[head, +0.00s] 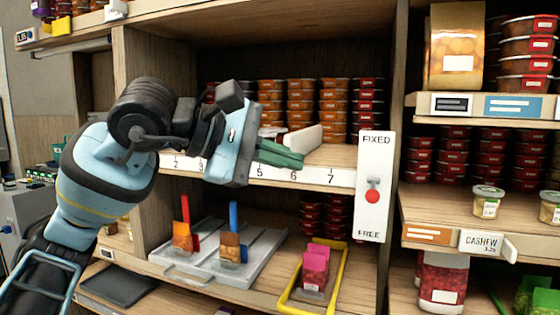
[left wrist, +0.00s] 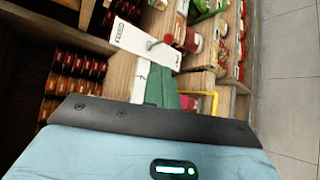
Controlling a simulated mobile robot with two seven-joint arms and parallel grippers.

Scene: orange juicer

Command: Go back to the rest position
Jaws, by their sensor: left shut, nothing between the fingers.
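My left gripper (head: 283,153) shows in the head view in front of the numbered middle shelf. Its green fingers are shut with nothing between them and point right, towards the white FIXED/FREE panel. In the left wrist view the green fingers (left wrist: 161,87) also lie together and empty. The white panel (head: 374,195) with a red-knobbed lever stands upright on the shelf post, a little right of the fingertips and apart from them in the head view. The panel also shows in the left wrist view (left wrist: 135,42). My right gripper is in neither view.
Stacked orange and red tubs (head: 302,97) stand on the middle shelf behind my left gripper. Below are a grey tray (head: 255,262) with two scoop-like items and a yellow-framed holder (head: 331,283) with pink blocks. A right shelf (head: 430,213) holds jars and tubs.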

